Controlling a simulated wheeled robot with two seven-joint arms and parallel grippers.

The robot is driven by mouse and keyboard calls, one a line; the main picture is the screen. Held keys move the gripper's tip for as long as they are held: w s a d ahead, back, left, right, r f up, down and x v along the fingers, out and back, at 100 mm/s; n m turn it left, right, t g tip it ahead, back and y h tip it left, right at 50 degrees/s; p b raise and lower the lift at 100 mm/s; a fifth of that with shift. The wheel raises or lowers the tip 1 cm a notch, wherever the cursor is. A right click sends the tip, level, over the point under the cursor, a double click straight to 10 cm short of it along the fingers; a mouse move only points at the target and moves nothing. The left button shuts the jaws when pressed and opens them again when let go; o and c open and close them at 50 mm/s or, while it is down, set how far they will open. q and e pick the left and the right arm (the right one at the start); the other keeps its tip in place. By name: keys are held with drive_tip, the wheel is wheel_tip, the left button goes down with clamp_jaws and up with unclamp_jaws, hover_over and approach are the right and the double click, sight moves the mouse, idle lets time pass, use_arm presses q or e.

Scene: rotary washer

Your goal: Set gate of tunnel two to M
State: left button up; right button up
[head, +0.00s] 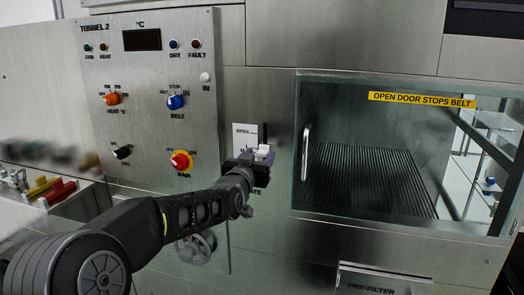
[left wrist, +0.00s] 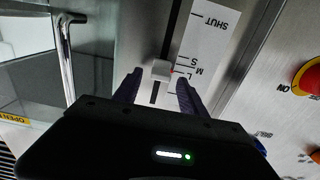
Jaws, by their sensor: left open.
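The gate of tunnel two shows as a white slider knob (left wrist: 160,70) on a dark vertical slot in the left wrist view. A white scale plate (left wrist: 205,40) beside the slot reads SHUT at one end, with smaller letters including S and M near the knob. My left gripper (left wrist: 157,82) is open, with one finger on each side of the knob; contact is unclear. In the head view the left gripper (head: 250,164) partly hides the slider and the scale plate (head: 243,132).
The TUNNEL 2 panel (head: 150,75) with knobs and lamps stands left of the slider. A glass door (head: 375,150) with a vertical handle (head: 305,153) is on the right. A round handwheel (head: 196,247) sits below my arm.

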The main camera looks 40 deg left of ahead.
sight(261, 154)
use_arm(q)
drive_tip(key=shift+x, duration=1.55)
drive_tip(key=shift+c, duration=0.4)
clamp_jaws()
